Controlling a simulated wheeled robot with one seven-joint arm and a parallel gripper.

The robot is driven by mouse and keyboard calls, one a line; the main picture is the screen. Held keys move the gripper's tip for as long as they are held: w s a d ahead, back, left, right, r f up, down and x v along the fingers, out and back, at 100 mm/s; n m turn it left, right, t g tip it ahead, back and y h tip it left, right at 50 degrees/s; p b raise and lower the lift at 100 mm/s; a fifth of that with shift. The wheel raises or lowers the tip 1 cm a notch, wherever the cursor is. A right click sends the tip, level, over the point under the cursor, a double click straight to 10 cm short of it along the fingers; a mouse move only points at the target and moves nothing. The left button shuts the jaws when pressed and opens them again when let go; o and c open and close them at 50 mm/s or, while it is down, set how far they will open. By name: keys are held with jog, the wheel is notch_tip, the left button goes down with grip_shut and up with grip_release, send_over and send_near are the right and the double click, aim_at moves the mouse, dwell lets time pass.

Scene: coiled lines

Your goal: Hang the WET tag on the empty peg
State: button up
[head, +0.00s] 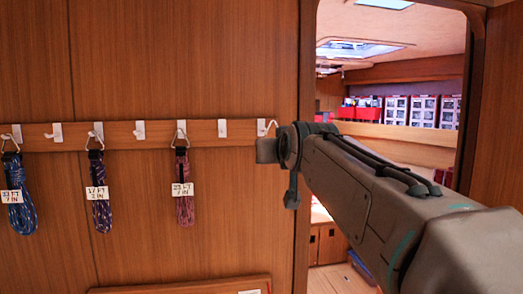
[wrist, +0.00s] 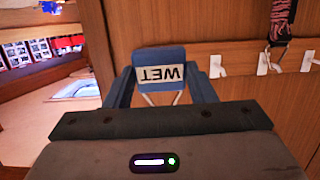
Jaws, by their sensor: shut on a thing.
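The WET tag (wrist: 160,72) is a blue plate with a white label, upside down in the wrist view. It sits between the two blue fingers of my gripper (wrist: 162,88), which is shut on it. A pale wire loop shows at its edge toward my palm. In the head view my gripper (head: 268,150) is at the right end of the wooden peg rail, and the tag's face cannot be made out. Empty white pegs on the rail include one (head: 222,128) left of my gripper and one (head: 140,130) farther left. Contact with the rail cannot be told.
Coiled lines with paper labels hang from other pegs: a blue one (head: 20,203), a dark purple one (head: 97,190) and a pink one (head: 183,190). A doorway opens on the right, with boxes (head: 410,110) on a shelf beyond. The wall below the rail is mostly clear.

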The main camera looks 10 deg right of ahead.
jog(key=shift+w+a+p, duration=0.2)
jog(key=shift+w+p, duration=0.3)
jog(key=shift+w, duration=0.45)
jog(key=p+x, duration=0.2)
jog(key=x, duration=0.6)
jog(key=shift+w+f, duration=0.1)
dwell(0.3)
dwell(0.4)
jog(key=o, duration=1)
